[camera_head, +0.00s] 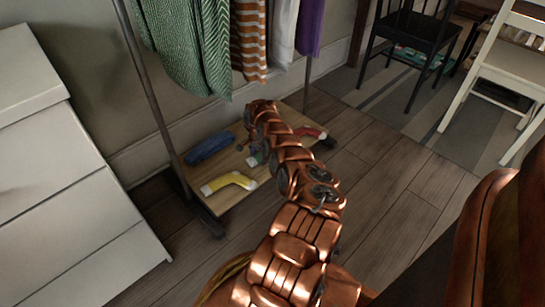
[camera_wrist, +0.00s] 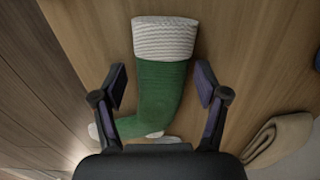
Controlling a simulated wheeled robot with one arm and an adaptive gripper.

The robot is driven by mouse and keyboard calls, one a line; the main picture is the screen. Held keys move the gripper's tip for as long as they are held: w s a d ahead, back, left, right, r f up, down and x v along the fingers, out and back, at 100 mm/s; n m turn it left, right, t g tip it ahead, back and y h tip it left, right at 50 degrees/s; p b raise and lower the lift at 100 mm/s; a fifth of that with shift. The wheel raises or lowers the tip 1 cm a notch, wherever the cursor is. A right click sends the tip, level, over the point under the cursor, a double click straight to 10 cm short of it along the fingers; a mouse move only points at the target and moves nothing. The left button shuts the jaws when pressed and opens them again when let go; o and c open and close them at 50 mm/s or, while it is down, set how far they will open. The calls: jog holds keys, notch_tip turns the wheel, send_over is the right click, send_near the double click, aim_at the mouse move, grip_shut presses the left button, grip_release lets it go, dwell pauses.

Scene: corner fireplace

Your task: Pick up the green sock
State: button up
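The green sock (camera_wrist: 160,88) lies on the wooden shelf board (camera_wrist: 235,30) in the wrist view. It has a white ribbed cuff at the top and a pale heel and toe. My gripper (camera_wrist: 160,82) is open, with one finger on each side of the green leg of the sock. I cannot tell how far above the board the fingers are.
The board is the base of a wheeled clothes rack with hanging clothes (camera_head: 188,45) close above my arm. A white dresser (camera_head: 65,190) stands left. Chairs stand right; floor between is clear.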

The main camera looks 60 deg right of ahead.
jog(key=c, duration=0.6)
jog(key=shift+r, duration=0.15)
jog(key=shift+c, duration=0.2)
